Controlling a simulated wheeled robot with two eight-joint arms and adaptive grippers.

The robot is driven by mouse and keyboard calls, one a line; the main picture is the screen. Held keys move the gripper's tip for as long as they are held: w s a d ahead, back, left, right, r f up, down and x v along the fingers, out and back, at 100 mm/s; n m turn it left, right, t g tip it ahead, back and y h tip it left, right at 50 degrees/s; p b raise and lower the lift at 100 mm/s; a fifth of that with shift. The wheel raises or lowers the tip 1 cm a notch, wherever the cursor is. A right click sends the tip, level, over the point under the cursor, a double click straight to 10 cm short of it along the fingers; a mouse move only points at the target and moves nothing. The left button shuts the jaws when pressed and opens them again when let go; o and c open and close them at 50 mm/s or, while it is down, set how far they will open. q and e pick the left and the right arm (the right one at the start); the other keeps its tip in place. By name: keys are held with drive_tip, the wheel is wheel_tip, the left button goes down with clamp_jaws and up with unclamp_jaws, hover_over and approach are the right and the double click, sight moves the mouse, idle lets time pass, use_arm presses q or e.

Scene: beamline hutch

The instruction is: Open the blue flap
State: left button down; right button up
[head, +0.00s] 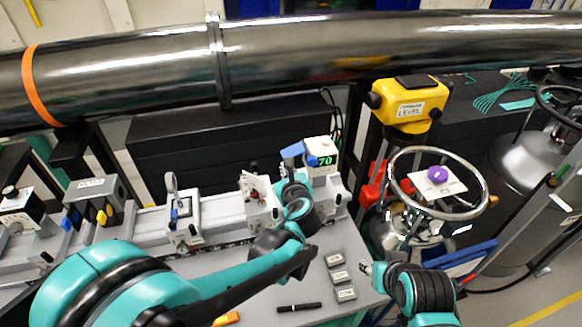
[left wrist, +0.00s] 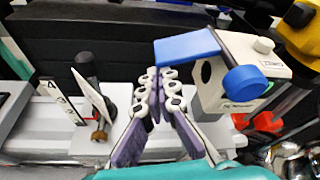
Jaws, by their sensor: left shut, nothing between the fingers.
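The blue flap (left wrist: 187,46) is a flat blue plate at the top left of a white box (left wrist: 228,98); it also shows in the head view (head: 292,150). The box has a round dark hole (left wrist: 205,72) below the flap and a round blue knob (left wrist: 244,80) to its right. My left gripper (left wrist: 160,74) is shut and empty, its fingertips just below the flap's left end; I cannot tell whether they touch it. In the head view the left gripper (head: 284,172) is just below the flap. My right gripper (head: 366,267) is low at the bench's right edge, too small to judge.
Optical mounts (head: 260,200) stand on the rail left of the box. Small grey blocks (head: 340,275) and a black pen (head: 299,307) lie on the bench. A yellow level (head: 410,103) and a handwheel (head: 480,190) stand right. A large pipe (head: 300,55) crosses behind.

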use_arm(q)
drive_tip(key=shift+s+a+r+m+y+p, duration=0.1)
drive_tip(key=shift+a+r+m+y+p, duration=0.2)
drive_tip(key=shift+r+m, duration=0.2)
drive_tip(key=shift+a+r+m+y+p, duration=0.1)
drive_tip(key=shift+r+m+y+p, duration=0.1)
drive_tip(key=shift+r+m+p, duration=0.3)
drive_tip(key=shift+r, duration=0.25)
drive_tip(key=shift+a, duration=0.1)
drive_tip(key=shift+s+a+r, duration=0.2)
drive_tip(key=shift+s+a, duration=0.05)
drive_tip(key=shift+a, duration=0.35)
drive_tip(key=shift+s, duration=0.1)
